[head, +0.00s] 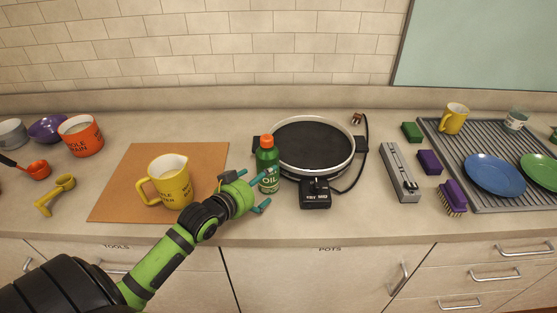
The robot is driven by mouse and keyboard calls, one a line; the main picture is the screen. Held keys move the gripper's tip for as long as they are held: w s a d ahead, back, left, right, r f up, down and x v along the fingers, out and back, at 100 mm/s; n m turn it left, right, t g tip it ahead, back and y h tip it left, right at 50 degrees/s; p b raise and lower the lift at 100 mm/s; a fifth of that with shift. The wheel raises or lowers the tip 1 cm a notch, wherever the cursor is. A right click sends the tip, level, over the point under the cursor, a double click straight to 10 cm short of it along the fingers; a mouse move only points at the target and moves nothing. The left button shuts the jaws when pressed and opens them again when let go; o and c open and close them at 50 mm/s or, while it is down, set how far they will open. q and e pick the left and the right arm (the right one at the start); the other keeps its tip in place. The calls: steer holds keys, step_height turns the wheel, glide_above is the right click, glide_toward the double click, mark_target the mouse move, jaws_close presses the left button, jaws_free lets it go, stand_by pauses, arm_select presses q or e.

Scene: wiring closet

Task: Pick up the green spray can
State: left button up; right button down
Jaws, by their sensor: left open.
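A green can with an orange cap and a label reading "OIL" (267,158) stands upright on the counter, just left of the round electric pan. It is the only green can-like thing in view; I cannot tell whether it is a spray can. My left gripper (256,188) reaches in from the lower left and is open, with its teal fingers spread at the lower left side of the can. I cannot tell whether a finger touches it. My right gripper is not in view.
A yellow measuring jug (172,185) stands on a brown board (118,200) left of my gripper. The black electric pan (312,148) is close on the can's right, its cord behind. A grey metal tool (398,172), brushes and a dish rack (475,143) lie further right.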

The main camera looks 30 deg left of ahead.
arm_select(q)
steer(key=shift+w, duration=0.45)
steer(key=shift+w+a+r+p, duration=0.1)
steer(key=shift+w+a+p, duration=0.05)
steer(key=shift+w+p, duration=0.6)
steer(key=x, duration=0.2)
steer(key=shift+w, duration=0.3)
steer(key=shift+w+f, duration=0.4)
steer(key=shift+w, duration=0.15)
steer(key=shift+s, duration=0.1)
steer(key=c, duration=1)
steer(key=shift+c, duration=1.3)
steer(key=shift+r, duration=0.15)
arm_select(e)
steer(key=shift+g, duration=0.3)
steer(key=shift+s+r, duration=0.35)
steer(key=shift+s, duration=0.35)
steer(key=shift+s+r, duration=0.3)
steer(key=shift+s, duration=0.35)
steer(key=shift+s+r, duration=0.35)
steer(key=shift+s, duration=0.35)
